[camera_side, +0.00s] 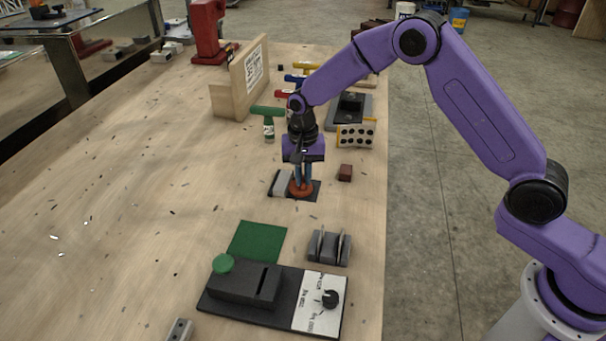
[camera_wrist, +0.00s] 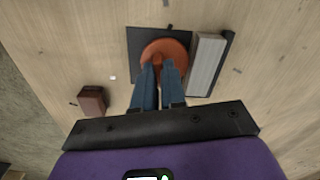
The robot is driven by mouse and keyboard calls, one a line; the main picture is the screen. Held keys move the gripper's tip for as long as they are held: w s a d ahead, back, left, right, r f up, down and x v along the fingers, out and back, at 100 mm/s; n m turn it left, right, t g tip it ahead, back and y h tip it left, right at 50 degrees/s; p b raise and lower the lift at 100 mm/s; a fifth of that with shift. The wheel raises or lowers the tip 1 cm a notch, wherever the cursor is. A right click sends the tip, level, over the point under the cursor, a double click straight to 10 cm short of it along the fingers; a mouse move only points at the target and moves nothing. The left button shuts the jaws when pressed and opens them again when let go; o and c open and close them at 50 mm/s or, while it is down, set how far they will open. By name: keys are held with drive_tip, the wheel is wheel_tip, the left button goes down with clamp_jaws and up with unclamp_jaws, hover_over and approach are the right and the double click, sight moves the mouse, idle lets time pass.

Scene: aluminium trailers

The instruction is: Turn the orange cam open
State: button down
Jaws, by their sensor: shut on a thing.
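The orange cam (camera_side: 301,189) is a round disc on a small dark plate (camera_side: 314,195) on the wooden bench. It also shows in the wrist view (camera_wrist: 168,49), where a grey bar (camera_wrist: 206,64) lies beside it on the right. My gripper (camera_side: 301,183) points down with its blue fingers at the cam. In the wrist view my fingertips (camera_wrist: 159,66) are close together on a raised part of the cam, shut on it. The fingers hide part of the cam, so its turn angle is hard to tell.
A reddish-brown block (camera_side: 345,172) stands right of the cam; a block with black holes (camera_side: 356,135) is behind it. A green-topped bottle (camera_side: 268,122) stands back left. In front are a green mat (camera_side: 257,241), a grey slotted holder (camera_side: 329,247) and a black device (camera_side: 243,286). The bench's left is mostly clear.

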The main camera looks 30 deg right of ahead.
drive_tip(key=n, duration=0.4)
drive_tip(key=shift+n, duration=0.3)
drive_tip(key=n, duration=0.3)
drive_tip(key=shift+n, duration=0.3)
drive_tip(key=n, duration=0.3)
drive_tip(key=shift+n, duration=2)
drive_tip(key=shift+w+r, duration=0.1)
drive_tip(key=c, duration=1.2)
unclamp_jaws()
wheel_tip(320, 180, up, 17)
drive_tip(key=shift+r, duration=0.15)
